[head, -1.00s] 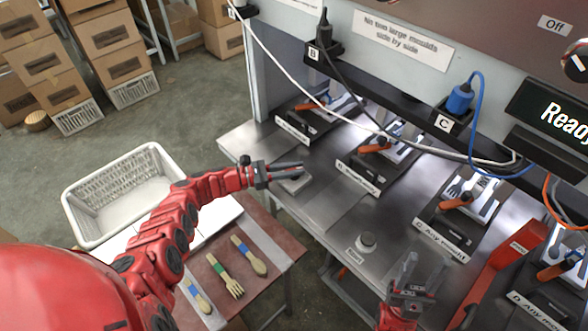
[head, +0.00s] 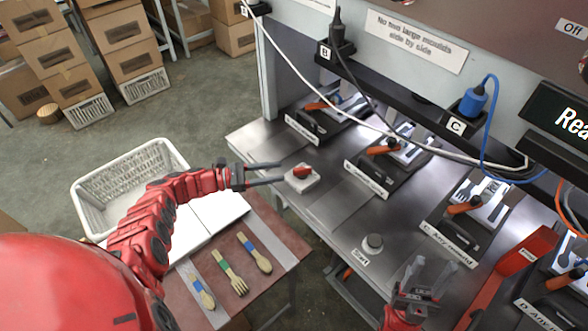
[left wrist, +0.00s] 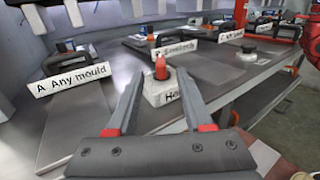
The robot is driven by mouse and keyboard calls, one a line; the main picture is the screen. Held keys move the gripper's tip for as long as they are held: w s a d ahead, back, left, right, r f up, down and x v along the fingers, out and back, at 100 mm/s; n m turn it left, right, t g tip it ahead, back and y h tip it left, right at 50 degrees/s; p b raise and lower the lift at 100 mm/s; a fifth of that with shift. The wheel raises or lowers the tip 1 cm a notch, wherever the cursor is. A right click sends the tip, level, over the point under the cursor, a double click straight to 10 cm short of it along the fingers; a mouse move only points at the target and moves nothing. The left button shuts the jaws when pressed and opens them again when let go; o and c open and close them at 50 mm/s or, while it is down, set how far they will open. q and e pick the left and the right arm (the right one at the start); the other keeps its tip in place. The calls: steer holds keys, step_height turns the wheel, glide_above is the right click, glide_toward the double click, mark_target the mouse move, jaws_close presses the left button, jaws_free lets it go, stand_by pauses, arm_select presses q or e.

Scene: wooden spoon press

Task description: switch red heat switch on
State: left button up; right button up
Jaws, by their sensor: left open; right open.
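The red heat switch (head: 303,171) is a red knob on a white block (head: 302,184) at the left edge of the steel bench. My left gripper (head: 282,172) is open and empty, its fingertips just left of the block in the head view. In the left wrist view the red knob (left wrist: 160,69) stands upright ahead, between the lines of the two open fingers (left wrist: 159,78). The block's label (left wrist: 170,97) is only partly readable, as "He". I cannot tell whether the fingers touch the block. My right gripper (head: 432,268) is open and empty at the bench's front, lower right.
A grey start button (head: 373,242) sits on the bench front. Several moulds with orange handles (head: 384,148) line the back. A white cable (head: 330,98) and a blue cable (head: 487,125) hang above. Wooden utensils (head: 235,281) lie on a side table beside a white basket (head: 88,213).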

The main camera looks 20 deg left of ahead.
arm_select(q)
steer(key=b+v, duration=0.2)
steer(key=v, duration=0.6)
steer(key=shift+s+a, duration=0.2)
steer(key=shift+a, duration=0.15)
